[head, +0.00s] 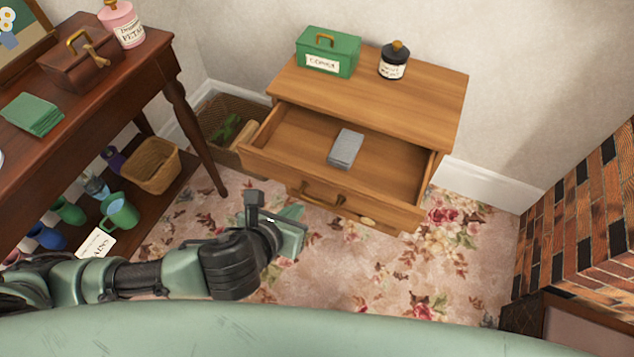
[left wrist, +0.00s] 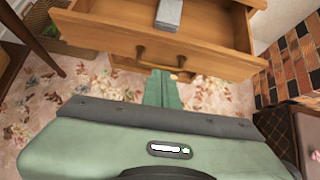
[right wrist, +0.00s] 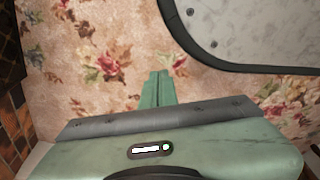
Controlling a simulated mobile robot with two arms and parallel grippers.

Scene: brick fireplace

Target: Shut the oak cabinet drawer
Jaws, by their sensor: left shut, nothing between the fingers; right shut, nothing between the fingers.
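The oak cabinet (head: 400,84) stands against the wall, and its drawer (head: 283,158) is pulled well out. A grey block-like item (head: 345,148) lies inside the drawer and also shows in the left wrist view (left wrist: 169,14). My right gripper (right wrist: 156,88) is shut and empty, pointing at the floral carpet, away from the cabinet.
A green box (head: 328,53) and a dark jar (head: 394,62) stand on the cabinet top. A dark wood table (head: 150,55) with a lower shelf of mugs is at left. A basket (head: 222,112) stands beside the cabinet. A brick fireplace (head: 590,215) is at right.

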